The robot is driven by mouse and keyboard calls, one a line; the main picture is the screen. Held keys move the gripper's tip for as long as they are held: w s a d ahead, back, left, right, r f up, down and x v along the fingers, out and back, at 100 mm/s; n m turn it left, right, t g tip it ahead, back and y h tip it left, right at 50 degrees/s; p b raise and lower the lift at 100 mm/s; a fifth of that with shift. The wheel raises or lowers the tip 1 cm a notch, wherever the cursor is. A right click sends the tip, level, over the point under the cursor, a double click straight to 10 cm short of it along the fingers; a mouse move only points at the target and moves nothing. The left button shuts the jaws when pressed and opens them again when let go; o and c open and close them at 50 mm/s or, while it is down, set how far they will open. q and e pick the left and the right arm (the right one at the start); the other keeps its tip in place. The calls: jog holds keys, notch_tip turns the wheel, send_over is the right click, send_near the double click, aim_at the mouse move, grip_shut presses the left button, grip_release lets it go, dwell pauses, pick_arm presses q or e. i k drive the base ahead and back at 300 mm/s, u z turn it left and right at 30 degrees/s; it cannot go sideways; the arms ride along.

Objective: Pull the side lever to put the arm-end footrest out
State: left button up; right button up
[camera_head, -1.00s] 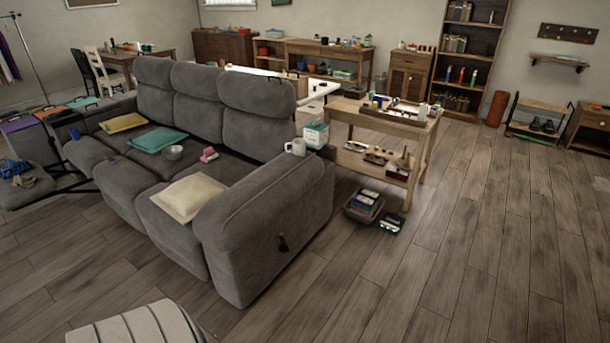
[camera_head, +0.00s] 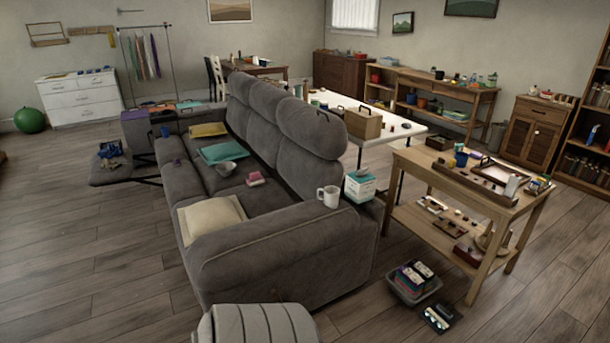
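The grey recliner sofa (camera_head: 285,255) stands in the middle, with its near arm towards me. At its far end a footrest (camera_head: 125,170) is out, with dark linkage beneath it and small things on it. The near seat's front shows no extended footrest; its lower part is partly hidden by the arm. I cannot make out the side lever clearly now; the outer face of the near arm is seen at a slant. Neither of my grippers is in view.
A light grey ribbed rounded thing (camera_head: 255,326) at the bottom edge covers floor beside the near arm. A grey bin (camera_head: 413,284) and a small dark box (camera_head: 440,318) lie by the wooden table (camera_head: 455,182). A white mug (camera_head: 328,196) stands on the sofa arm. Floor at left is open.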

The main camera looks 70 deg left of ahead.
aim_at(274, 294)
jog(key=i, duration=0.45)
jog(key=u, duration=3.25)
jog(key=i, duration=1.4)
jog(key=z, duration=0.85)
jog(key=i, duration=0.5)
